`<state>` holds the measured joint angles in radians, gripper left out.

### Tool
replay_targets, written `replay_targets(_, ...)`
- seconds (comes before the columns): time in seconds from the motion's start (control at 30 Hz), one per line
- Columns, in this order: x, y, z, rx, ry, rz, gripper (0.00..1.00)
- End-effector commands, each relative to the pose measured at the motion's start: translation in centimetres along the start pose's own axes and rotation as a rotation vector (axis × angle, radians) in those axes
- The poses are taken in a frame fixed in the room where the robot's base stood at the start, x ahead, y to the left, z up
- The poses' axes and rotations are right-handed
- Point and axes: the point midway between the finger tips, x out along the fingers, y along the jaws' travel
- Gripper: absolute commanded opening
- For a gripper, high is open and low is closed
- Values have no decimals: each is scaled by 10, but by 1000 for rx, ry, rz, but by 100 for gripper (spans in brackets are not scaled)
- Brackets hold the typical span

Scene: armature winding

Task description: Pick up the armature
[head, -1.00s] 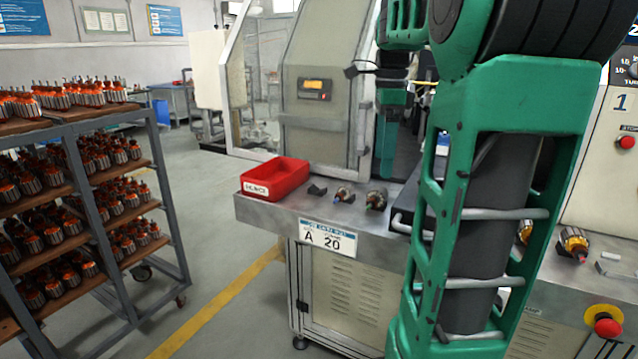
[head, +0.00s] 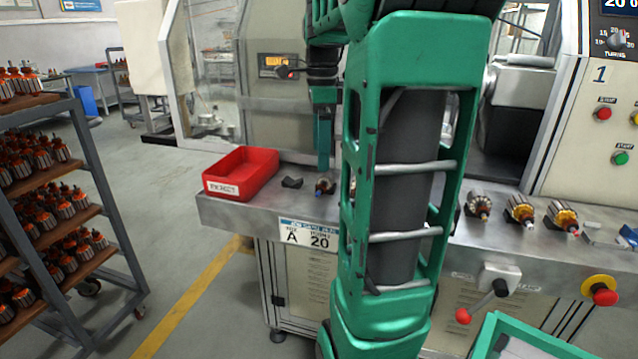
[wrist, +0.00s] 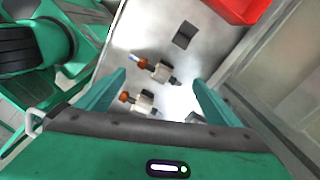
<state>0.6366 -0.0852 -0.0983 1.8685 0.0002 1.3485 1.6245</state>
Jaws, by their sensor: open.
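In the wrist view, one armature (wrist: 155,70) lies farther out and the other armature (wrist: 141,104) nearer my palm, both within the span between the fingers. In the head view, one armature (head: 325,187) shows just below my gripper (head: 322,168); the other is mostly hidden behind my green arm. My gripper (wrist: 160,82) is open and empty, its fingers spread wide and pointing down over the bench. Their exact height above the armatures is hard to tell.
More armatures (head: 520,211) lie to the right on the bench (head: 270,211). A machine enclosure (head: 275,100) stands behind. A loaded rack (head: 85,170) stands left.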

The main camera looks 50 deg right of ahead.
Motion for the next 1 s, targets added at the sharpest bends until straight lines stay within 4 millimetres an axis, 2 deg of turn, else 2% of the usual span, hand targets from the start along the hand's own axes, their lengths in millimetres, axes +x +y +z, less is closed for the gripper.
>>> replay_targets(0.27,20,1,0,-1,0,2,87)
replay_targets(0.6,62,1,-7,-2,0,2,87)
replay_targets(0.9,66,1,-6,-3,0,0,87)
replay_targets(0.97,66,1,-6,-3,0,0,75)
replay_targets(1.0,65,1,-6,-3,0,0,65)
